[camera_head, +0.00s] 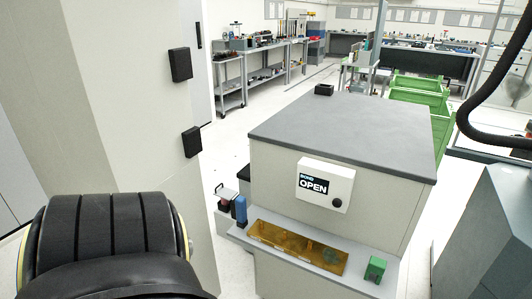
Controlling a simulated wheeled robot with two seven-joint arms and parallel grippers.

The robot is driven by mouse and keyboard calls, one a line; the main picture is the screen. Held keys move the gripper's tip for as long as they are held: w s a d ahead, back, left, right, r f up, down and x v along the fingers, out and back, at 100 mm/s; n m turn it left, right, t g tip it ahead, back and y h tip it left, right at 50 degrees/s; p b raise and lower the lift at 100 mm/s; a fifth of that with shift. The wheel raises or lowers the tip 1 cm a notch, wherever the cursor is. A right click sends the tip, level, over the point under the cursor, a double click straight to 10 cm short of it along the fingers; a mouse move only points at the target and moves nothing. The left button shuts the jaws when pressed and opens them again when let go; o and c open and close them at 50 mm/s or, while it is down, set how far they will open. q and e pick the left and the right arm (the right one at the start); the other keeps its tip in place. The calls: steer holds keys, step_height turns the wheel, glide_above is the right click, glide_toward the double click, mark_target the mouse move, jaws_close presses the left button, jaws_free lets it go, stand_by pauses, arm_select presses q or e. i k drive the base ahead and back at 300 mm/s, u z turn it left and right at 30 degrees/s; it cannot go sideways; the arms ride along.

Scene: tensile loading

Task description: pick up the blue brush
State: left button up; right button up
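A small upright blue object (241,210) stands at the left end of the grey ledge on the front of the pale cabinet. It may be the blue brush, but it is too small to tell its bristles or handle. Neither of my grippers is in view. A black rounded part at the lower left looks like part of my own arm.
An amber tray (300,247) and a green block (375,269) sit on the ledge (270,217). The cabinet (325,180) carries a panel reading OPEN (325,185). A tall pale machine wall (135,90) stands left; a grey housing (490,230) stands right.

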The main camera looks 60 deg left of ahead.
mark_target(241, 209)
steer(key=u, duration=0.8)
steer(key=i, duration=0.95)
steer(key=u, duration=1)
